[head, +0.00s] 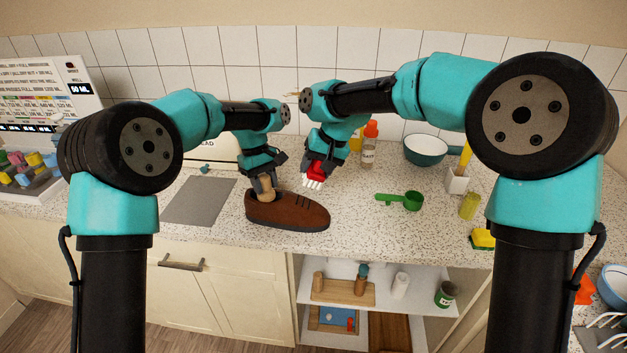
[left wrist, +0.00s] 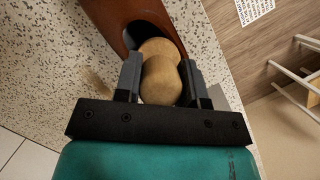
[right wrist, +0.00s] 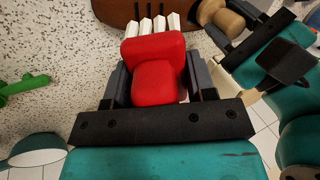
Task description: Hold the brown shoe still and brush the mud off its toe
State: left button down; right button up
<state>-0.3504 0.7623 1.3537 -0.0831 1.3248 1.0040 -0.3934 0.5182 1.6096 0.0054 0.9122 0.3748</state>
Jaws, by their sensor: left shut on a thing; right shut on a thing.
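The brown shoe (head: 290,214) stands upright on the speckled counter, toe to the right; I cannot make out mud on it. A wooden knob (left wrist: 161,82) sticks out of its opening. My left gripper (head: 264,186) is shut on this knob at the heel end. My right gripper (head: 317,165) is shut on the red brush (right wrist: 155,68), which also shows in the head view (head: 315,172). Its white bristles (right wrist: 152,25) point down towards the shoe, just behind its laced part in the head view. I cannot tell whether they touch it.
A grey mat (head: 198,200) lies left of the shoe. A green scoop (head: 405,200) lies to the right, with a bottle (head: 369,150) and a bowl (head: 426,150) behind. A yellow sponge (head: 482,239) is near the front edge. An open shelf (head: 375,290) is below.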

pick_arm(q)
jog(key=c, duration=0.6)
grip_release()
jog(key=shift+r, duration=0.1)
jog(key=shift+v, duration=3.65)
jog(key=shift+v, duration=6.05)
jog(key=shift+a, duration=0.1)
